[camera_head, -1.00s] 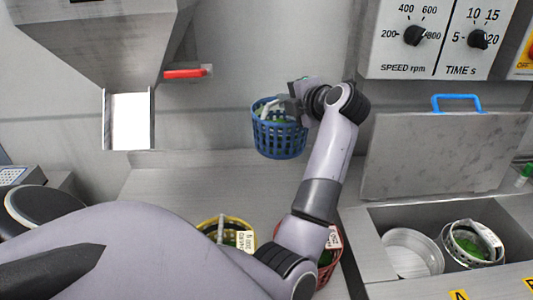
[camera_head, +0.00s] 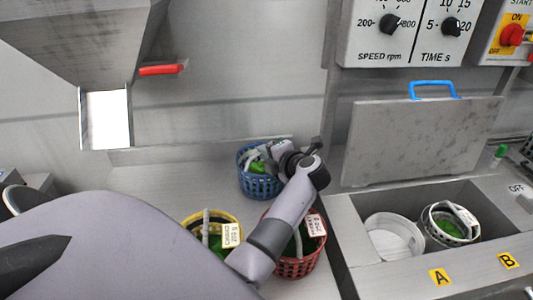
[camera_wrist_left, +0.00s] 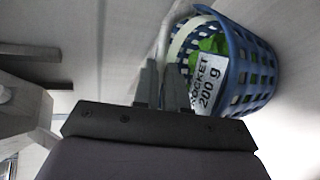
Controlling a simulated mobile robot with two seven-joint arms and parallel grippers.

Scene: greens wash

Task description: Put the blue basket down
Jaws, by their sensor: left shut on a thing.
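The blue basket (camera_head: 262,186) is upright at the back of the steel counter, behind the yellow and red baskets. I cannot tell for sure whether its base touches the counter. Green leaves show inside it. My left gripper (camera_head: 272,152) is at its top and shut on its pale handle. In the left wrist view the blue basket (camera_wrist_left: 257,75) is at the upper right, with a label reading "ROCKET 200 g". The fingers of the left gripper (camera_wrist_left: 165,85) are by its handle there. My arm covers part of the counter. My right gripper is not in view.
A yellow basket (camera_head: 189,232) and a red basket (camera_head: 300,268) stand in front, partly behind my arm. A basin (camera_head: 347,215) at the right holds a pale basket (camera_head: 435,237) beside a round white container (camera_head: 390,235). A chute (camera_head: 105,118) hangs at left. Counter left of the blue basket is clear.

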